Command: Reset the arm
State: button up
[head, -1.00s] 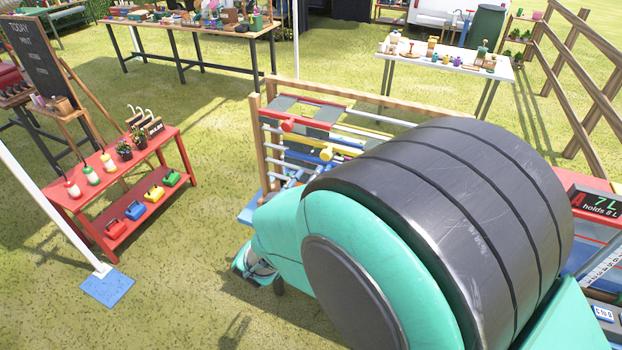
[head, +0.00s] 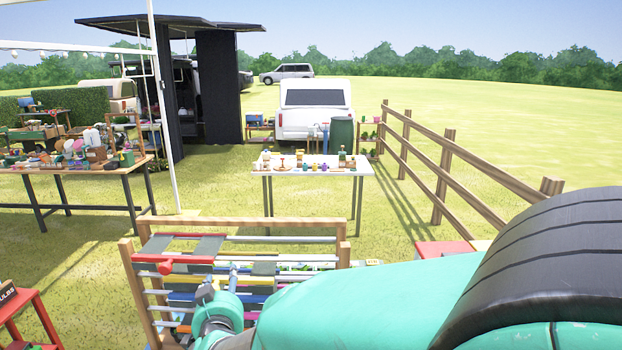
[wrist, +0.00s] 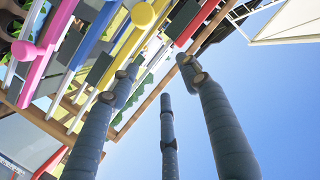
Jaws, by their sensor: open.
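My gripper (wrist: 160,82) shows in the wrist view with its grey fingers spread apart and nothing between them. Its fingers point up, with open sky behind and the coloured bars of a wooden-framed rack (wrist: 150,90) to the left. In the head view my teal arm reaches from the lower right to the front of that rack (head: 240,222). The arm's end covers the lower middle of the rack, and the fingers are hard to make out there. I cannot tell whether the gripper touches the bars.
A white table (head: 312,166) with small items stands behind the rack. A long table (head: 82,170) with many goods is at the left, and a red stand (head: 36,318) is at the lower left. A wooden fence (head: 460,178) runs along the right. Grass lies open between them.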

jog(key=s+d+r+n+g+y, duration=0.15)
jog(key=s+d+r, duration=0.25)
jog(key=d, duration=0.6)
jog(key=s+d+r+g, duration=0.3)
jog(key=d+r, duration=0.1)
jog(key=d, duration=0.6)
jog(key=s+d+f+m+g+h, duration=0.1)
jog(key=s+d+f+g+h, duration=0.1)
jog(key=s+d, duration=0.9)
jog(key=s+d+f+m+g+h, duration=0.1)
jog(key=s+d+f+g+h, duration=0.1)
jog(key=s+d, duration=1)
jog(key=shift+s+g+h, duration=0.35)
jog(key=shift+s+g, duration=0.3)
jog(key=shift+s, duration=0.35)
